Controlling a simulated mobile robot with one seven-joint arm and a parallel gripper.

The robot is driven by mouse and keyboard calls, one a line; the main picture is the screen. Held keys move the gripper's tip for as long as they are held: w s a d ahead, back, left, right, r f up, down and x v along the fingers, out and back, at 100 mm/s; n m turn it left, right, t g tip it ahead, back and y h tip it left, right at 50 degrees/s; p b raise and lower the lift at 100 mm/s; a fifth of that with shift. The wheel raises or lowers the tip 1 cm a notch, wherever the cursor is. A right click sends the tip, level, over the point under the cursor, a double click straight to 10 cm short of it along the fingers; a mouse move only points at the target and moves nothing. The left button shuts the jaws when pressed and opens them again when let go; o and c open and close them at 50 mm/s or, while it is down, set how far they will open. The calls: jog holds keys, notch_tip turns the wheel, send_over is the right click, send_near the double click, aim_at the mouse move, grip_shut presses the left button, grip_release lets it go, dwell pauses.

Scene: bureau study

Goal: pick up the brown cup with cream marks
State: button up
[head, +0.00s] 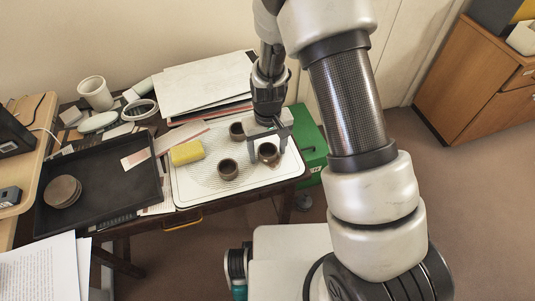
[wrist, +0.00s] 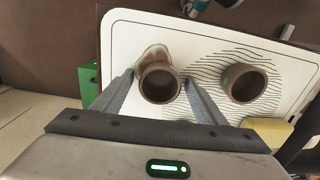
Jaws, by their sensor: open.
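A brown cup (head: 268,153) with a pale cream-tan patch on its side stands upright on the white patterned tray (head: 205,197). In the wrist view the same cup (wrist: 151,58) sits between my two fingers, its dark opening facing the camera. My gripper (head: 268,145) is open above and around this cup, one finger on each side; I cannot tell whether either touches. A second brown cup (head: 228,170) stands to its left and also shows in the wrist view (wrist: 245,86).
A yellow sponge (head: 187,152) lies at the tray's left. A black tray (head: 110,190) with round coasters (head: 62,191) is farther left. White boards (head: 203,82) lie behind, and a green box (head: 308,135) is at the right. A cream pot (head: 95,93) stands at the back left.

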jog(key=shift+c, duration=0.5)
jog(key=c, duration=1)
